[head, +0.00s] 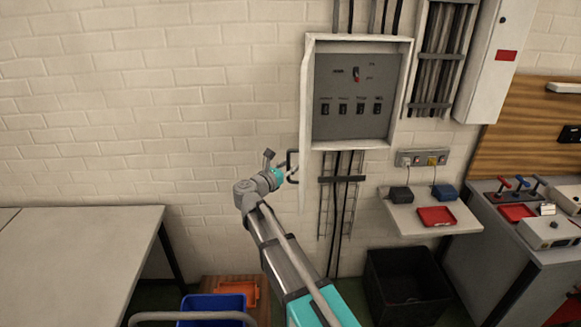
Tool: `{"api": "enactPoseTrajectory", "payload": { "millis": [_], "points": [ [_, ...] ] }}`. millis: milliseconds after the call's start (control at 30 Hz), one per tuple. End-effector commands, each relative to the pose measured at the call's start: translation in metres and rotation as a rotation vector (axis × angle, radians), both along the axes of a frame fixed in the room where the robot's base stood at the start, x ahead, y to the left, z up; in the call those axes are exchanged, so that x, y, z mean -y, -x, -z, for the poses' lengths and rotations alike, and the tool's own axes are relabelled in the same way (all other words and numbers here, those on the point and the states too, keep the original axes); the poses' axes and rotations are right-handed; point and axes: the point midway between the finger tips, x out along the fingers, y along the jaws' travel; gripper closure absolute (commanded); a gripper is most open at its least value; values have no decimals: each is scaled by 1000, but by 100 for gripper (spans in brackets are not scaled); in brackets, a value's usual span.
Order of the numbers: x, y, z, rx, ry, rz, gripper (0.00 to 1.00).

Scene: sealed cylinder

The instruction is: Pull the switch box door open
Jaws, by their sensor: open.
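The switch box (403,95) hangs on the brick wall, its grey panel of switches and one red-marked knob in plain sight. Its white door (305,120) is hinged at the left side and stands swung out toward me, seen almost edge-on. A dark bar handle (290,160) sticks out from the door's left, outer face. My gripper (294,175) is open at the lower part of this handle, beside the door's left face. The fingers are small here, and I cannot tell whether they touch the handle or the door.
A grey table (80,255) stands at left. Below my arm are a blue bin (212,305) and an orange item (238,293). A small shelf (400,218) with a red tray (437,216), a black crate (405,285) and a workbench (490,215) are at right.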

Motion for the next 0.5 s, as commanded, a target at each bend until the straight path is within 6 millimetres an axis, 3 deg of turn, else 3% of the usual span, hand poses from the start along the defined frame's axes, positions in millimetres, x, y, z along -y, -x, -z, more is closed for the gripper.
{"api": "enactPoseTrajectory", "payload": {
  "millis": [267,500],
  "points": [
    [-6,9,0,0,0,-1,48],
    [-23,32,0,0,0,-3,48]
  ]
}}
